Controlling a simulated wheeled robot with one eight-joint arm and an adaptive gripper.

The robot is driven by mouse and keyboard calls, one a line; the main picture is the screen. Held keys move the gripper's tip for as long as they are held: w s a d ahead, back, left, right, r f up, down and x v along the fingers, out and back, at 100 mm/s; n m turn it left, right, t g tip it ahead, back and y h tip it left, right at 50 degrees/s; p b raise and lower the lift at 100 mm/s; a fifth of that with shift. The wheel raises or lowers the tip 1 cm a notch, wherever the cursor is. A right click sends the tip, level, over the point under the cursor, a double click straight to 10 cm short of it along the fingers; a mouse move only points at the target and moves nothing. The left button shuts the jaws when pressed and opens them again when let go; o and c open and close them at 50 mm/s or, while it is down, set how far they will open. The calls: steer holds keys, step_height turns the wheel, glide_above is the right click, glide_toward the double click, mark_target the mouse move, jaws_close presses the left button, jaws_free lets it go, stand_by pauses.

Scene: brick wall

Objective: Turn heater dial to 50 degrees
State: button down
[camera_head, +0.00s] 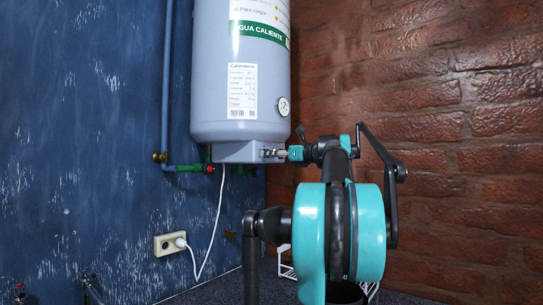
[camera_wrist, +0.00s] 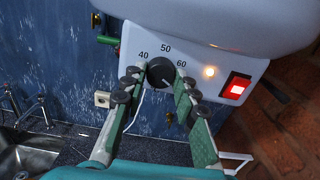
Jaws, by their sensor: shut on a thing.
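The water heater (camera_head: 240,110) is a pale grey tank on the wall, with a control box (camera_head: 237,152) under it. In the wrist view the black round heater dial (camera_wrist: 160,71) sits on the white panel. The numbers 40, 50 and 60 stand around it, with 50 above it. My gripper (camera_wrist: 158,79) has one finger on each side of the dial, closed on it. I cannot clearly make out where the dial's mark points. In the head view my gripper (camera_head: 274,153) reaches the right end of the box, and the dial is hidden.
A lit red switch (camera_wrist: 236,88) and an orange lamp (camera_wrist: 209,72) are right of the dial. Pipes with green valves (camera_head: 208,168) run left of the box. A white cable hangs to a wall socket (camera_head: 170,244). A sink (camera_wrist: 22,150) is at lower left.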

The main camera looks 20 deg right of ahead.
steer(key=n, duration=2.3)
steer(key=shift+n, duration=0.5)
steer(key=c, duration=1.2)
jaws_free()
steer(key=shift+r, duration=0.1)
steer(key=shift+o, duration=0.2)
steer(key=shift+d, duration=0.1)
steer(key=v, duration=1.2)
